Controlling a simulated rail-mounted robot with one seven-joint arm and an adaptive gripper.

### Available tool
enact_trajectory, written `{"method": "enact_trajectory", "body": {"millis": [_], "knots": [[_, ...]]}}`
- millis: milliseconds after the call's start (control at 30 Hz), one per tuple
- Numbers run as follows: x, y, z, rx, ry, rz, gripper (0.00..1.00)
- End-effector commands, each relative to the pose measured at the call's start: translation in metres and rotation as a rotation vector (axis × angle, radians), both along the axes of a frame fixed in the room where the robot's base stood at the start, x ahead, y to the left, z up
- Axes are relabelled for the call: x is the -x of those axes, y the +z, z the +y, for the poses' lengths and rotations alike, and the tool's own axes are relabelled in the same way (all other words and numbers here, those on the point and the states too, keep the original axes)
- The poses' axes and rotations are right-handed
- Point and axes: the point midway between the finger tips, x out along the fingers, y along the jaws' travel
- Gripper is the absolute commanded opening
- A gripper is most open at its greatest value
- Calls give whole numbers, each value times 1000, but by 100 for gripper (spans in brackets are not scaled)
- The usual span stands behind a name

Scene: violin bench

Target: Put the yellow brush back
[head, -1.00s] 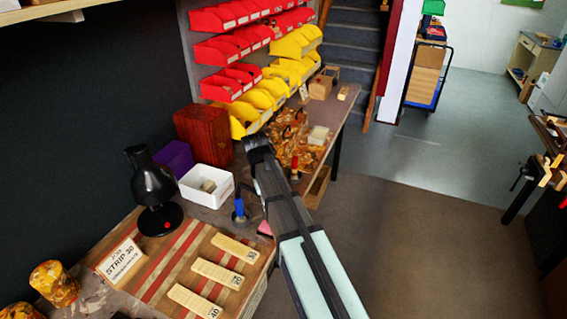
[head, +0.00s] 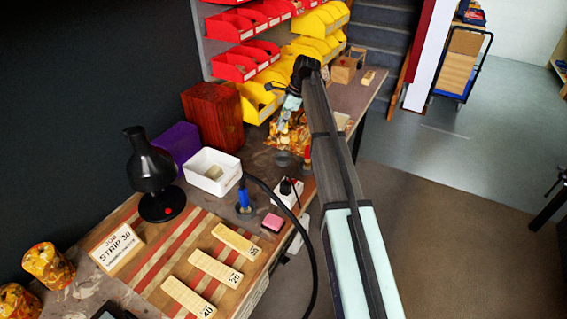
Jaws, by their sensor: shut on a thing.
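My gripper (head: 285,122) hangs from the black wrist at the far end of my arm, over the far part of the bench and left of my forearm. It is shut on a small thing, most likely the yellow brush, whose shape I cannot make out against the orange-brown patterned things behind. A dark round holder (head: 284,159) stands on the bench below the gripper, apart from it. A small red and yellow upright thing (head: 307,158) stands beside the holder, close to my arm's outline.
A white tray (head: 212,186), black lamp (head: 152,172), red-brown box (head: 213,118) and yellow bins (head: 257,104) stand to the left and behind. A pink block (head: 272,222) lies by the bench's front edge.

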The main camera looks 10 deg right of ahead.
Motion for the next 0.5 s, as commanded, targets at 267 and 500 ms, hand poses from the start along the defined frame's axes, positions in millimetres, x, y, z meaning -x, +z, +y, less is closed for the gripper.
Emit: {"method": "enact_trajectory", "body": {"millis": [267, 500], "knots": [[-59, 30, -5, -5, -396, -29, 0], [-74, 35, -7, -3, -522, -35, 0]]}}
